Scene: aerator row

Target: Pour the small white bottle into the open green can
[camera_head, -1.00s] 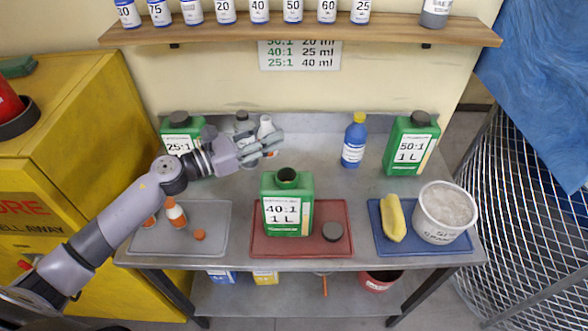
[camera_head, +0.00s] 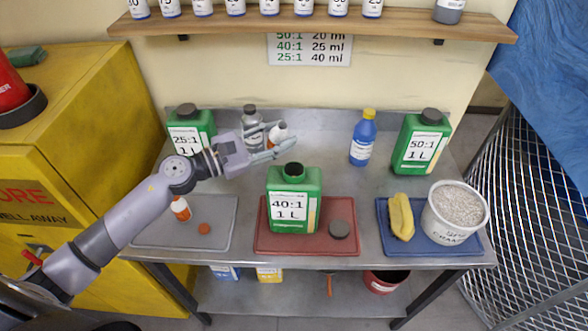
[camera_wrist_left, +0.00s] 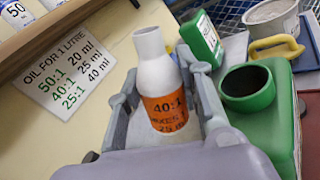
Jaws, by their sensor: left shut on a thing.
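The small white bottle (camera_head: 279,133) has an orange label reading 40:1 and 25 ml, clear in the left wrist view (camera_wrist_left: 158,75). Its neck is uncapped. My left gripper (camera_head: 271,147) is shut on it, holding it above the bench, behind and slightly left of the open green can; it leans slightly right in the head view. The open green can (camera_head: 308,215), labelled 40:1 1 L, stands upright on the red tray (camera_head: 262,245). Its dark mouth shows at lower right in the left wrist view (camera_wrist_left: 248,85). My right gripper is not in view.
A black cap (camera_head: 339,228) lies right of the can. Green cans (camera_head: 190,128) (camera_head: 422,143), a grey bottle (camera_head: 251,120) and a blue bottle (camera_head: 362,140) stand behind. The grey tray (camera_head: 222,212) holds an orange-labelled bottle (camera_head: 180,208) and orange cap (camera_head: 204,228). A blue tray is right.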

